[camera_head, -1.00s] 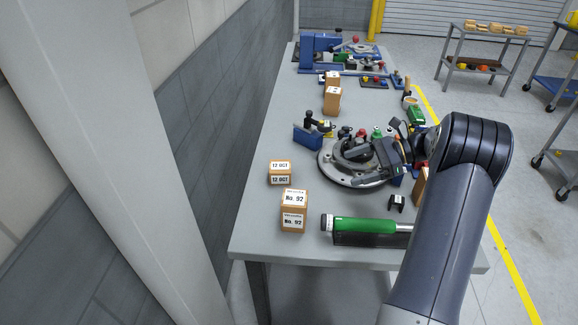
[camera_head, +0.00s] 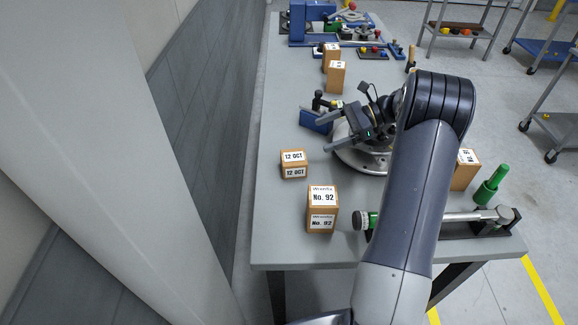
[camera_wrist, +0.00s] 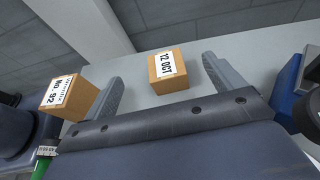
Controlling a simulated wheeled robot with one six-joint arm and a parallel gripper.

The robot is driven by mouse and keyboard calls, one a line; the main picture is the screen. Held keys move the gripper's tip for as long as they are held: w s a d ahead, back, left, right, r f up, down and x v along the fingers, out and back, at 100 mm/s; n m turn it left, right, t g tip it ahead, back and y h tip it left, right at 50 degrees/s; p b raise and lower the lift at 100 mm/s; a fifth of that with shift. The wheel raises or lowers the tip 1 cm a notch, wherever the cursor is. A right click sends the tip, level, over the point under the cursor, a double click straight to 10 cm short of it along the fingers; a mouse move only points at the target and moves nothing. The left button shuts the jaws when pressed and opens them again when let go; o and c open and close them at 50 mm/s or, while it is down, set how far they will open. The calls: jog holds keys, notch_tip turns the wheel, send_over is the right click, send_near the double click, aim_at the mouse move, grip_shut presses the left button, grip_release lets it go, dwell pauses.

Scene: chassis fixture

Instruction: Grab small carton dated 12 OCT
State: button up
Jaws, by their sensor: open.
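The small carton dated 12 OCT (camera_head: 294,164) is an orange-brown box with white labels. It stands on the left side of the grey table in the head view. In the wrist view the 12 OCT carton (camera_wrist: 168,71) shows beyond the fingertips, between the two fingers in the picture. My gripper (camera_head: 322,132) is open and empty, up and to the right of the carton in the head view. In the wrist view my gripper (camera_wrist: 163,80) has its two grey fingers wide apart, neither seen touching the carton.
A larger carton marked No. 92 (camera_head: 322,209) stands just in front of the 12 OCT carton; it also shows by the left finger in the wrist view (camera_wrist: 68,95). A blue block (camera_head: 315,121) and a round metal fixture (camera_head: 362,160) lie behind and right. Bare table (camera_head: 277,218) lies left.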

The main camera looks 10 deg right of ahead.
jog(key=b, duration=0.4)
send_near(288, 160)
jog(key=shift+w+d+f, duration=0.15)
jog(key=shift+w+d, duration=0.15)
jog(key=shift+d, duration=0.25)
jog(key=shift+w+d+f, duration=0.2)
jog(key=shift+w+d, duration=0.05)
jog(key=shift+d, duration=0.25)
jog(key=shift+a+f, duration=0.15)
jog(key=x, duration=0.5)
jog(key=shift+a+p, duration=0.2)
jog(key=shift+p, duration=0.15)
jog(key=shift+p+x, duration=0.55)
jog(key=shift+x, duration=2.6)
jog(key=c, duration=1.3)
